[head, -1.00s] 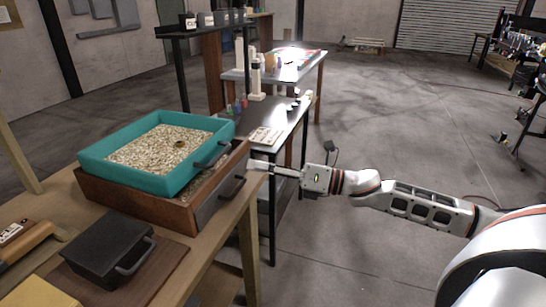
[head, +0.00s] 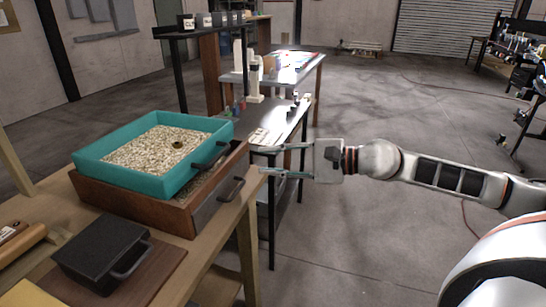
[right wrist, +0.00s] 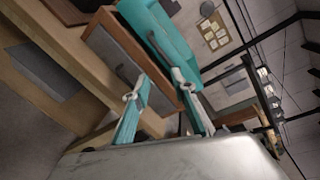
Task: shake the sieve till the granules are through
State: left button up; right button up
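The sieve (head: 118,172) is a teal open tray with a dark handle (head: 208,158) on its right side. It is full of pale granules (head: 150,148), with a small dark round thing (head: 178,145) on top. It sits on a wooden box (head: 140,215) with a grey front and its own handle (head: 232,190); granules show in the box at its right. My right gripper (head: 258,161) is open and empty, right of the box and apart from both handles. In the right wrist view, its fingers (right wrist: 160,100) are spread, with the box and sieve beyond. My left gripper is not in view.
A black lidded box (head: 100,245) with a handle stands on a brown board at the front of the wooden table (head: 215,250). A metal-topped table (head: 285,122) with small items stands behind my right gripper. The floor (head: 380,250) to the right is clear.

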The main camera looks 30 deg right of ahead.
jog(key=n, duration=0.3)
jog(key=r+n, duration=0.1)
jog(key=n, duration=0.1)
jog(key=shift+d+h, duration=0.35)
jog(key=shift+h, duration=0.05)
